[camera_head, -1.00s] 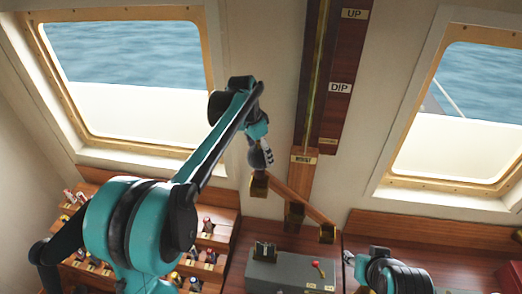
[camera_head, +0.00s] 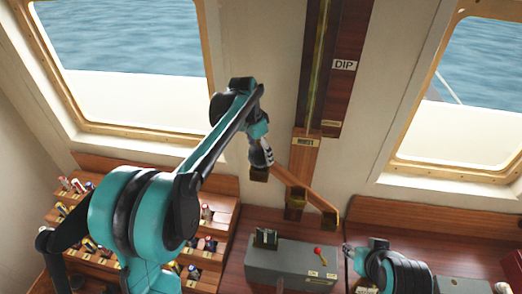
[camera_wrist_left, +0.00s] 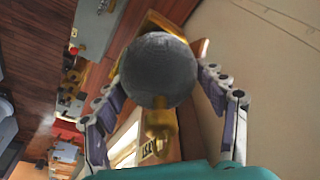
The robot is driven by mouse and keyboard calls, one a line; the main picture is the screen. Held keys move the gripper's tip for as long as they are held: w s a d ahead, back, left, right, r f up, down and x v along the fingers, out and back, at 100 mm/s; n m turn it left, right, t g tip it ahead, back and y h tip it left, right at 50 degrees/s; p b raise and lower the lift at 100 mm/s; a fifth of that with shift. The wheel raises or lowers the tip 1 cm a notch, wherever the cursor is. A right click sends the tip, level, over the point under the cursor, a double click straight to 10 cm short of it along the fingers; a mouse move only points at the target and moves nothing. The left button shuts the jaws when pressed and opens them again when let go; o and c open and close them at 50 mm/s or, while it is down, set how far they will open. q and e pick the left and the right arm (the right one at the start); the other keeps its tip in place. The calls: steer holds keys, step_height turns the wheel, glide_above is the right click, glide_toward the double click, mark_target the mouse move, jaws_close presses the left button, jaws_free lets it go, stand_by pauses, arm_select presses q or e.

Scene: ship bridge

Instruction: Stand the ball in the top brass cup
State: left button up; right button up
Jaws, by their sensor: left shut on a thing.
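The dark grey ball (camera_wrist_left: 157,70) fills the middle of the left wrist view, between the two fingers. My left gripper (camera_head: 262,158) is shut on it; in the head view the ball is mostly hidden by the fingers. Directly below is the upper-left brass cup (camera_head: 258,174), at the raised end of a slanting wooden bar (camera_head: 303,186). I cannot tell whether the ball touches this cup. More brass cups sit at the bar's middle (camera_head: 294,201) and lower right end (camera_head: 329,218). My right gripper (camera_head: 349,251) is low at right; its jaws are too small to read.
A wooden wall board (camera_head: 344,90) labelled DIP rises behind the bar. A grey box (camera_head: 290,262) with a red-knobbed lever (camera_head: 319,252) stands below. Stepped wooden racks (camera_head: 222,212) with small coloured items are at left. Some counter near the right arm is clear.

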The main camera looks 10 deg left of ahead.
arm_select(q)
steer(key=shift+s, duration=0.1)
steer(key=o, duration=1.7)
steer(key=shift+o, duration=0.2)
steer(key=shift+r, duration=0.1)
steer(key=v, duration=1.2)
